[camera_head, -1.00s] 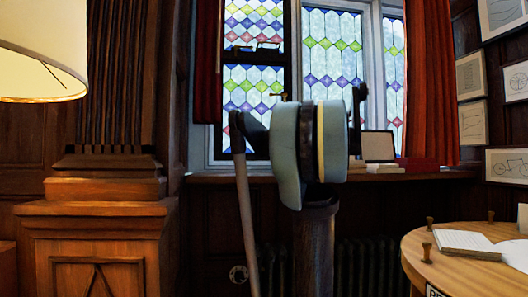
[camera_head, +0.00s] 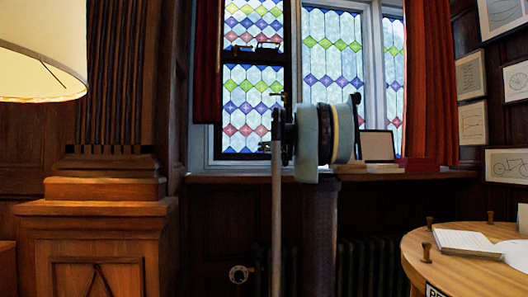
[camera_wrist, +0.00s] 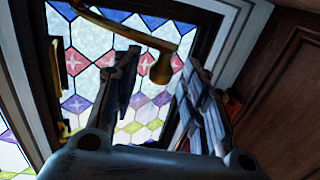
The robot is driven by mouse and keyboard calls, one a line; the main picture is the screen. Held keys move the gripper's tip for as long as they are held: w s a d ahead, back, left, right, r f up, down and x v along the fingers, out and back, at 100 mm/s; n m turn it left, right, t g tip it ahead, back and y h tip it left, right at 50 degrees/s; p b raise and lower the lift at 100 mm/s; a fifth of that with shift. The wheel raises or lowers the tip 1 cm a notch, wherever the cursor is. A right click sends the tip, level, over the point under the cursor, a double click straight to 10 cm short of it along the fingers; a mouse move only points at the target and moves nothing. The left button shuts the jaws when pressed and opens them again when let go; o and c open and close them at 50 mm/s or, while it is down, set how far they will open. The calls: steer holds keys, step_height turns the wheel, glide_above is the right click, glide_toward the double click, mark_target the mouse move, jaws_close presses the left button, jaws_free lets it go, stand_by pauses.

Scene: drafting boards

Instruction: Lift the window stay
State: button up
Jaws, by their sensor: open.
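The window stay, as I take it, is a brass bar (camera_wrist: 128,30) in the wrist view. It runs from the upper left across the leaded window and ends in a rounded, bent tip near the middle. My gripper (camera_wrist: 160,82) is open in the wrist view, one finger on each side of the picture's middle. The bar's tip shows in the gap between the fingers; I cannot tell how far beyond them it lies. No contact is visible. In the head view my arm hides most of the gripper, and I cannot make out the stay there with certainty.
The dark-framed stained-glass window (camera_head: 252,105) stands behind my arm, above a wooden sill (camera_head: 225,179). A red curtain (camera_head: 430,80) hangs at right. A round wooden table (camera_head: 460,272) is at lower right, a lampshade (camera_head: 40,45) at upper left. A second brass fitting (camera_wrist: 70,60) sits on the window frame.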

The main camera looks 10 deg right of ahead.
steer(key=shift+x, duration=1.1)
jaws_close()
